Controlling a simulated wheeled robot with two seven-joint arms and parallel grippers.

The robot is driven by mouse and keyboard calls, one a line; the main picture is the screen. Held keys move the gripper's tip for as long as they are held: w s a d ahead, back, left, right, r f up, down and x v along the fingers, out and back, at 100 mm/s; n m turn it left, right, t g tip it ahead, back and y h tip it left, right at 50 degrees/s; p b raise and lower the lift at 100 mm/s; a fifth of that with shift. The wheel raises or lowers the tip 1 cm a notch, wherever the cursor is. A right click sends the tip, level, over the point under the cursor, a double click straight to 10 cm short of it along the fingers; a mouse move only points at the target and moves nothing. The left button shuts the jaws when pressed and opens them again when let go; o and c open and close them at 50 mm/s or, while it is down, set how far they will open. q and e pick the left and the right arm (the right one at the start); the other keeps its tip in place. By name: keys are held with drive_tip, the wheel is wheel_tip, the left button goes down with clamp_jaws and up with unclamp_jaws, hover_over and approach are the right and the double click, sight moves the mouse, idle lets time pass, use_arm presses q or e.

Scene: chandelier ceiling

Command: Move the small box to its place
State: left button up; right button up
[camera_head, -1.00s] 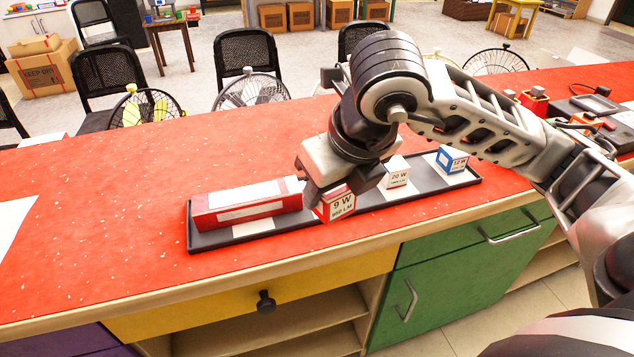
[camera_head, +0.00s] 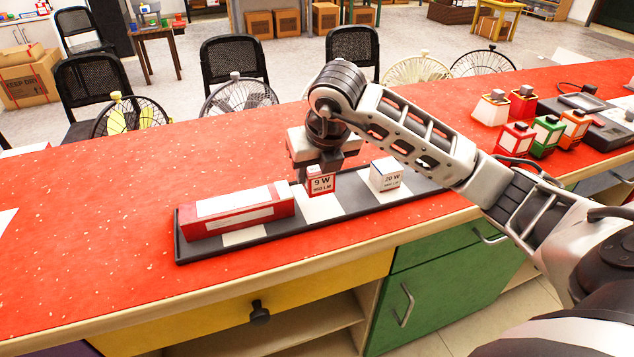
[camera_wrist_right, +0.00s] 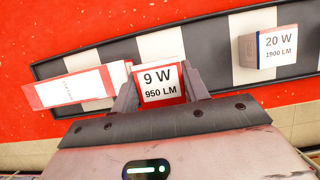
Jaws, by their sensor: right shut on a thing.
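The small box marked 9 W (camera_head: 321,184), red and white, is held upright between the fingers of my right gripper (camera_head: 320,172). It also shows in the wrist view (camera_wrist_right: 160,86), label facing the camera. It is over the dark tray (camera_head: 190,250) with white patches, near the bare white patch (camera_head: 321,208) between the long box and the 20 W box. I cannot tell whether its base touches the tray. The long red and white box (camera_head: 238,210) lies at the tray's left end. The 20 W box (camera_head: 386,174) stands right of the gripper. My left gripper is out of view.
Several coloured lamp-like items (camera_head: 547,135) and a dark device (camera_head: 590,110) stand at the right. Fans (camera_head: 240,95) and chairs are behind the counter. My right arm covers the tray's right end.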

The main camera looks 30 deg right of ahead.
sight(317, 183)
drive_tip(key=shift+w+d+f, duration=0.1)
drive_tip(key=shift+w+f, duration=0.05)
drive_tip(key=shift+f, duration=0.1)
drive_tip(key=x, duration=0.3)
drive_tip(key=shift+s+f, duration=0.2)
drive_tip(key=shift+s, duration=0.1)
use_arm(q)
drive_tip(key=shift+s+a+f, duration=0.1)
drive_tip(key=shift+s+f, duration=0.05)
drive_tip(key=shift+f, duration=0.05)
use_arm(e)
drive_tip(key=shift+f, duration=0.25)
drive_tip(key=shift+f, duration=0.2)
drive_tip(key=o, duration=0.7)
drive_tip(key=shift+r, duration=0.1)
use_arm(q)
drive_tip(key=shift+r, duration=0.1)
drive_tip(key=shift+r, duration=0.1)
